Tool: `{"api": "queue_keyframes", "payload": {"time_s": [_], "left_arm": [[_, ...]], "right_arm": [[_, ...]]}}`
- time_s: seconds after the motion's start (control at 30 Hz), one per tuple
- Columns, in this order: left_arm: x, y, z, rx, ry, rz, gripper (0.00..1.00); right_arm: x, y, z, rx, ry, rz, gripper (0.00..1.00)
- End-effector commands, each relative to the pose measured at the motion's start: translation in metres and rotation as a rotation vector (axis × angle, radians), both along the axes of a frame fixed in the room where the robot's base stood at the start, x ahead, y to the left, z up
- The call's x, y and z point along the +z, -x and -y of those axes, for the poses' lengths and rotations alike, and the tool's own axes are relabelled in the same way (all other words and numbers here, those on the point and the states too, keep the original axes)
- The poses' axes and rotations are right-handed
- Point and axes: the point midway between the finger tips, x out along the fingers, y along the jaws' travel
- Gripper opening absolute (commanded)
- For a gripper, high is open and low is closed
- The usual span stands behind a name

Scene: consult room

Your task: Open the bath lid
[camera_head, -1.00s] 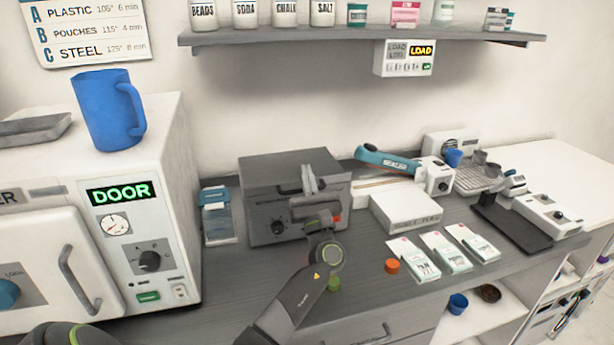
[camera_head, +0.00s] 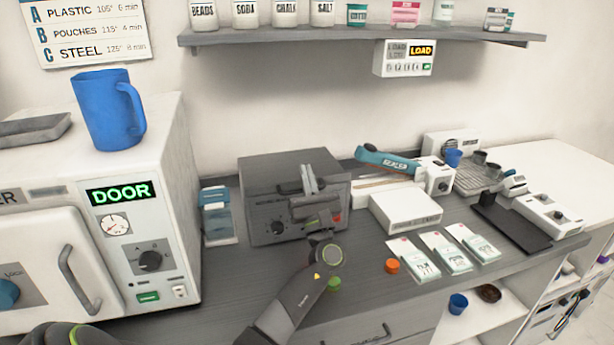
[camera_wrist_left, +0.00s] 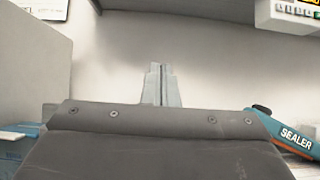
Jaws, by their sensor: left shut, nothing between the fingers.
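The bath looks to be the dark grey box (camera_head: 262,180) on the counter, with a flat top that appears closed, a knob and a red switch on its front. My left gripper (camera_head: 308,170) is in front of the bath's right half, pointing up, its fingers together with nothing between them. It hides part of the front and the front top edge. I cannot tell whether it touches the lid. In the left wrist view the closed fingers (camera_wrist_left: 161,72) stand against the pale wall. My right gripper is not in view.
A white steriliser (camera_head: 160,210) with a blue mug (camera_head: 105,110) on top stands left. A blue-lidded container (camera_head: 217,215) sits beside the bath. Right are a teal sealer (camera_head: 388,160), a white box (camera_head: 405,210) and pouch packs (camera_head: 445,252). A shelf (camera_head: 360,40) runs above.

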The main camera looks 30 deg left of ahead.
Motion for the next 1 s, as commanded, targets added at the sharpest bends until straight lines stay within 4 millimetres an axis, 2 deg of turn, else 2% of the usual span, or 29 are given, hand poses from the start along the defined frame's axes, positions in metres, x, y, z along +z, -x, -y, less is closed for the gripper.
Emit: {"api": "queue_keyframes", "payload": {"time_s": [0.13, 0.27, 0.73, 1.0], "left_arm": [[-0.003, 0.002, 0.002, -0.001, 0.001, 0.0, 0.0], [-0.015, 0.01, 0.011, -0.001, 0.002, -0.001, 0.0], [-0.084, 0.068, 0.079, 0.0, 0.005, -0.002, 0.0], [-0.103, 0.088, 0.102, 0.0, 0.002, -0.001, 0.0]], "right_arm": [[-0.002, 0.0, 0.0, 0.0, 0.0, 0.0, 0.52], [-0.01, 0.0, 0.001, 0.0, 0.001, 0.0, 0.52], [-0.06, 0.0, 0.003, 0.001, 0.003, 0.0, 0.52], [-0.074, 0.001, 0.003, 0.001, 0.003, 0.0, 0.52]]}}
